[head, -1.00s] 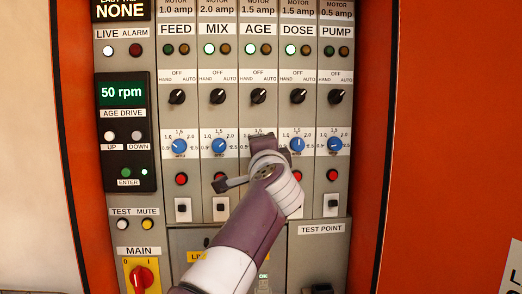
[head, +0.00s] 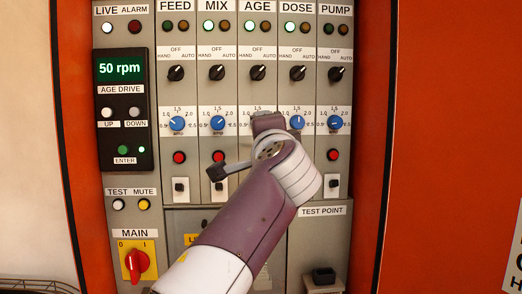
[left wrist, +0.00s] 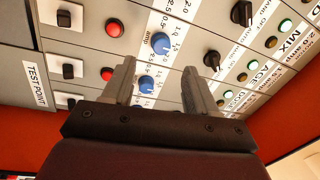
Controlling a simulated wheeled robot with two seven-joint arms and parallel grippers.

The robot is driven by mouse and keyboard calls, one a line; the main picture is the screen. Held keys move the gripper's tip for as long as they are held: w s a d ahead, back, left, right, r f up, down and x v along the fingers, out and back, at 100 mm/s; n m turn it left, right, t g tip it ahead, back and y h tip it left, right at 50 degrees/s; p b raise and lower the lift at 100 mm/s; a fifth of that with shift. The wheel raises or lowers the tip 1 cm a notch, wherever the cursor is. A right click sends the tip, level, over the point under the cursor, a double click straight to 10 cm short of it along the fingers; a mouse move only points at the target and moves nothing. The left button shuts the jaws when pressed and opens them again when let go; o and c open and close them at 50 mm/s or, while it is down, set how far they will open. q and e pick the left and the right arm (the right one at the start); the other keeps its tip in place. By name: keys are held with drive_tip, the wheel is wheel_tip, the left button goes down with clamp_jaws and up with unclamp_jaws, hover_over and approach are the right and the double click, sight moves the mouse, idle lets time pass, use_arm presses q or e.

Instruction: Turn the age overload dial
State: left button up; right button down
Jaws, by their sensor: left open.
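The age column is headed by the AGE label (head: 257,7). In the head view its blue dial is hidden behind my left gripper (head: 268,122), which stands at the dial row. In the left wrist view I take the nearer-to-top blue dial (left wrist: 160,43) as the age dial. It lies just beyond the gap between the fingertips of my left gripper (left wrist: 160,66). The two fingers are spread with nothing held, and I see no contact with the dial. The dose dial (left wrist: 147,84) shows lower, between the fingers in the picture. My right gripper is not in view.
Mix dial (head: 218,123) and dose dial (head: 297,122) flank the gripper closely. The red main switch (head: 138,265) is lower left. Orange frame (head: 440,150) borders the panel.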

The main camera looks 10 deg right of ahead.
use_arm(q)
drive_tip(key=s, duration=0.1)
drive_tip(key=s+b, duration=0.1)
drive_tip(key=s, duration=0.3)
drive_tip(key=shift+f+b, duration=0.25)
drive_tip(key=shift+b, duration=0.1)
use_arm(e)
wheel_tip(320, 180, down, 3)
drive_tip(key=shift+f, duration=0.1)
